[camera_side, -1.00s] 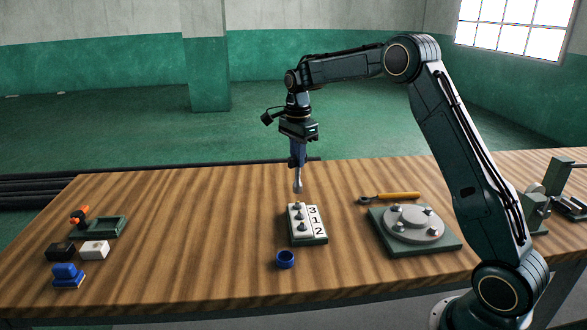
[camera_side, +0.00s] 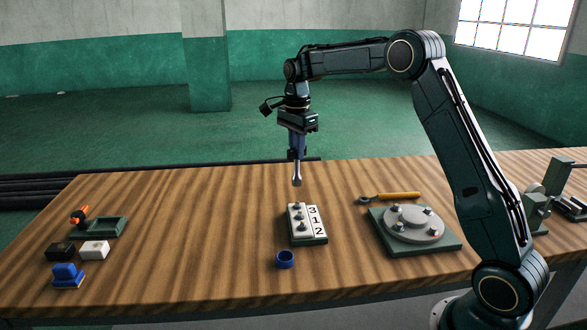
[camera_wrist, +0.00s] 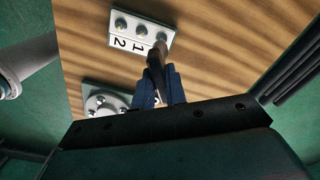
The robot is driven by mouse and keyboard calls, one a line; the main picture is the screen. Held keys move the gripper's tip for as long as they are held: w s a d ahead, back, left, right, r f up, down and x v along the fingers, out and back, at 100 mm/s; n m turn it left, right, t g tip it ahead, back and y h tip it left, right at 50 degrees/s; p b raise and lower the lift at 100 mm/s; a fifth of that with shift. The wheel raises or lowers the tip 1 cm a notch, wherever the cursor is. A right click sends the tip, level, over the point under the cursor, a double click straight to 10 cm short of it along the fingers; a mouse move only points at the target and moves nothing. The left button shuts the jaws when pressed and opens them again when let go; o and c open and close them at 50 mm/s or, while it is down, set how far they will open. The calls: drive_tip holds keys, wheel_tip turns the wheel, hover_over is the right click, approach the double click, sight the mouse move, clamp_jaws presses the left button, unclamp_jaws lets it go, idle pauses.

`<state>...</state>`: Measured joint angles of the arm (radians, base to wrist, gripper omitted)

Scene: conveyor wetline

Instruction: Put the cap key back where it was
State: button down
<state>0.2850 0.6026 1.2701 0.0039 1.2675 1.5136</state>
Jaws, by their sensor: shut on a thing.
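The cap key (camera_side: 297,175), a grey metal tool with a rounded lower end, hangs upright from my gripper (camera_side: 297,155). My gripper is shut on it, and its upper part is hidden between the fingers. In the wrist view the key (camera_wrist: 157,62) runs out from between the blue fingers (camera_wrist: 161,88). Its end overlaps the far end of the numbered block there. In the side view the key hangs above and behind the block (camera_side: 318,240), clear of it. The block has a stud beside each of the numbers 3, 1 and 2. A blue ring-shaped holder (camera_side: 285,260) stands empty in front.
A round flange (camera_side: 413,224) with several bolts sits on a green plate at right, with a yellow-handled wrench (camera_side: 398,196) behind. At left are a green tray (camera_side: 112,228), a black block (camera_side: 60,251), a white block (camera_side: 95,250) and a blue stamp-like piece (camera_side: 68,275).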

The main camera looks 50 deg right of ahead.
drive_tip(key=s+a+r+n, duration=0.5)
drive_tip(key=a+n, duration=0.1)
drive_tip(key=a, duration=0.2)
drive_tip(key=s+a+r+n, duration=0.4)
drive_tip(key=a+n, duration=0.1)
drive_tip(key=a, duration=0.3)
wheel_tip(320, 180, down, 20)
drive_tip(key=shift+a, duration=0.15)
idle(0.5)
drive_tip(key=shift+f, duration=0.1)
drive_tip(key=c, duration=1.4)
unclamp_jaws()
drive_tip(key=shift+c, duration=0.2)
wheel_tip(320, 180, up, 12)
